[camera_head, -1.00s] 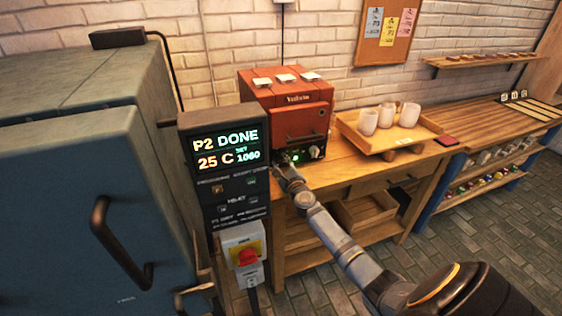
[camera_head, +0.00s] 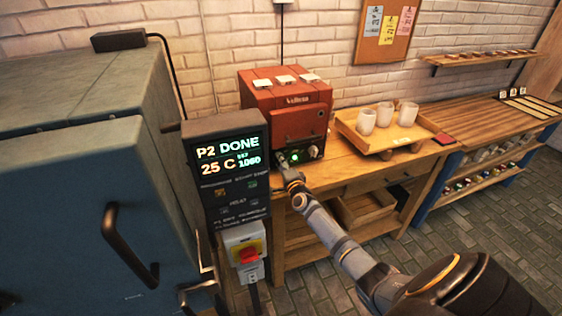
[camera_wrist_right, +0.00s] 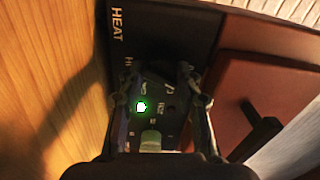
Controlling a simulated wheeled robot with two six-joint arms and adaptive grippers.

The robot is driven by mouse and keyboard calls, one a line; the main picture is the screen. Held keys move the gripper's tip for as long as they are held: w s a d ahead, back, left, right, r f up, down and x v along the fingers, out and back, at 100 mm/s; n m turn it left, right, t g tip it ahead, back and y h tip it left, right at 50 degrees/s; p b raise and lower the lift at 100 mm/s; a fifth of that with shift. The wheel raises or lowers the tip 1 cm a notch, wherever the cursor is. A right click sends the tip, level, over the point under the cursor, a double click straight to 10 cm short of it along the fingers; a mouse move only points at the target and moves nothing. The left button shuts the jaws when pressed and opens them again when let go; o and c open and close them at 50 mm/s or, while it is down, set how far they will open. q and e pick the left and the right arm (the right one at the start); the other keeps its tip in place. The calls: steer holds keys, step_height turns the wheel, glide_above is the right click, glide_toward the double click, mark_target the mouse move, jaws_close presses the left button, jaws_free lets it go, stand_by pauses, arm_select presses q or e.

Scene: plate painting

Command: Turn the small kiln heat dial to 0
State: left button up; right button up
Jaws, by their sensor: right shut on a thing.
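The small red kiln (camera_head: 284,99) stands on a wooden bench, with its dark control strip along the lower front. My right gripper (camera_head: 281,160) reaches the left part of this strip, next to a lit green lamp (camera_head: 295,156). In the right wrist view, the word HEAT shows on the dark panel (camera_wrist_right: 117,23), and my right gripper's two fingers (camera_wrist_right: 160,88) are close to the panel, either side of the green lamp. The gripper is shut on the heat dial, which is mostly hidden; its setting cannot be read. My left gripper is not in view.
The large blue-grey kiln (camera_head: 75,215) fills the left. Its control box (camera_head: 228,160) reads P2 DONE, 25 C, and stands close left of my right forearm. A tray (camera_head: 350,130) with white cups sits right of the small kiln. Shelves (camera_head: 500,165) stand farther right.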

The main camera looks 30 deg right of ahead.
steer(key=n+p, duration=0.1)
steer(key=n, duration=0.3)
steer(key=shift+n, duration=0.3)
stand_by(0.4)
steer(key=o, duration=1.1)
steer(key=shift+o, duration=0.2)
steer(key=v, duration=1.2)
